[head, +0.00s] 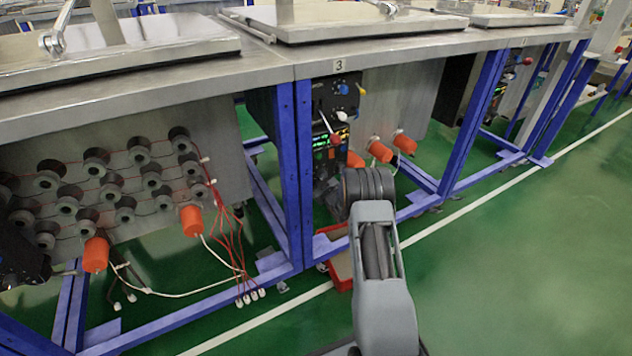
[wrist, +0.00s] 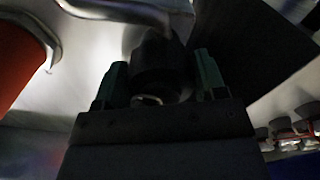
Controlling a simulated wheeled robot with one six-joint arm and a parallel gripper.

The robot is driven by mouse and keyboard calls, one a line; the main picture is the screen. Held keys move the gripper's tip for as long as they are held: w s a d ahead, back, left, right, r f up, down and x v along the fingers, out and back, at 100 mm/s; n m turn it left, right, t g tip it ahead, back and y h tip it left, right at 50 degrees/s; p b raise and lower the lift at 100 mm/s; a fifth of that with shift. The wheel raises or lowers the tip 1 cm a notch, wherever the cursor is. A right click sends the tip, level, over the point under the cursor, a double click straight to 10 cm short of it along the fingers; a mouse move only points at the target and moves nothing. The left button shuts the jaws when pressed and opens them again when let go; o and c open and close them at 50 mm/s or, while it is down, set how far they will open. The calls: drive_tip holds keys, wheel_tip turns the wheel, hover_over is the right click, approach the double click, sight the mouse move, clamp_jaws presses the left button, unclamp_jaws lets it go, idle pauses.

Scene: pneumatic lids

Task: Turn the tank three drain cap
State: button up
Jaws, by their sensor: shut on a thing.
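In the wrist view my gripper (wrist: 162,78) has its two green-tipped fingers on either side of a dark round cap (wrist: 156,58), which I take as the drain cap. The fingers are shut on it. A grey pipe bend runs just above the cap. The picture is dim, so the cap's turn angle cannot be told. In the head view my arm reaches under the bench at tank three (head: 400,95), marked by a "3" label (head: 338,65). My arm hides the gripper and the cap there.
Orange fittings (head: 404,143) hang at tank three's underside, and a large orange one (wrist: 18,55) is close at left in the wrist view. A control panel (head: 335,115) and blue frame legs (head: 297,170) stand near my arm. The green floor (head: 530,240) at right is clear.

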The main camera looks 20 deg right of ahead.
drive_tip(key=o, duration=0.9)
drive_tip(key=shift+s+d+p, duration=0.25)
drive_tip(key=shift+s+p, duration=0.4)
drive_tip(key=shift+s, duration=1.65)
drive_tip(key=shift+s+d+p, duration=0.25)
drive_tip(key=shift+s+p, duration=0.35)
drive_tip(key=shift+s, duration=1.65)
drive_tip(key=shift+s+d+p, duration=0.25)
drive_tip(key=shift+s+p, duration=0.4)
drive_tip(key=shift+s, duration=1.65)
